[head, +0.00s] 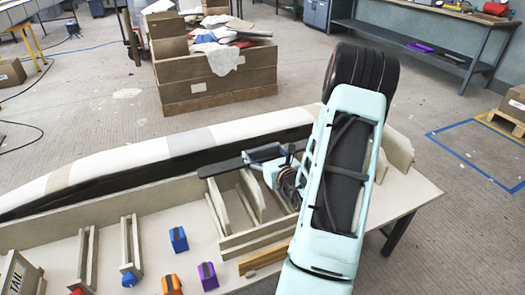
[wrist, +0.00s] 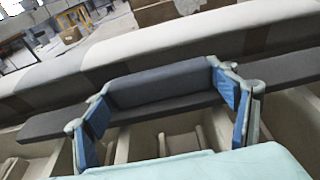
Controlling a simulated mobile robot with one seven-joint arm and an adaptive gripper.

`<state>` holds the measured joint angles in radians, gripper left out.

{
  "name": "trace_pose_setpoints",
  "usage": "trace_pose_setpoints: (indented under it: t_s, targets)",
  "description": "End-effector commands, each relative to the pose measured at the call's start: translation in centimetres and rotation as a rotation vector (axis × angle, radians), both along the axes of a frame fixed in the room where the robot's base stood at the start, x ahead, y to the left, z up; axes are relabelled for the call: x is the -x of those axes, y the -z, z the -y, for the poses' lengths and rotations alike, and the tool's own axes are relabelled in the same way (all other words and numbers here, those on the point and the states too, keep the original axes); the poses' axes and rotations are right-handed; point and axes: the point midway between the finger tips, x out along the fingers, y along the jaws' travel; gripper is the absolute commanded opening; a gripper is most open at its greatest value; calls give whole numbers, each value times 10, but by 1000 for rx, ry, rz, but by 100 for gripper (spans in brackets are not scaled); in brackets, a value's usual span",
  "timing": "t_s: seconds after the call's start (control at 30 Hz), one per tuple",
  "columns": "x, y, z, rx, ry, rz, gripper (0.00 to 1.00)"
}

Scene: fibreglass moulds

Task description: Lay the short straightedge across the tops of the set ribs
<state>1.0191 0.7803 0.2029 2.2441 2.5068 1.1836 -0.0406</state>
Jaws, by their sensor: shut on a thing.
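The short straightedge is a long dark grey bar (head: 222,168) with a raised grip block; it also spans the wrist view (wrist: 52,124). My gripper (head: 262,154) is shut on the block, with blue finger pads at both of its ends in the wrist view (wrist: 160,86). Several pale upright ribs (head: 244,206) stand in a wooden frame under and in front of the bar. The bar looks level over them; I cannot tell whether it touches their tops. My arm hides the right end of the bar and part of the ribs in the head view.
A long mould (head: 130,162) with white, grey and tan bands runs behind the bar. Two slotted frames (head: 131,245) and small blue (head: 179,239), orange (head: 172,285) and purple (head: 208,276) blocks are on the bench at front left. A wooden bin (head: 215,80) stands beyond.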

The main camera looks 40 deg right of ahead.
Motion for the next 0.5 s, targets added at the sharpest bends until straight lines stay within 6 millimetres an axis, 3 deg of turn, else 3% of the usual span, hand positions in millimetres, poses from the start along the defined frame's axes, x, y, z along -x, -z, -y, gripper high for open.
trace_pose_setpoints:
  t_s: [0.13,0.5]
  targets:
    - [0,12,0,1,0,3,45]
    - [-1,13,0,1,0,3,45]
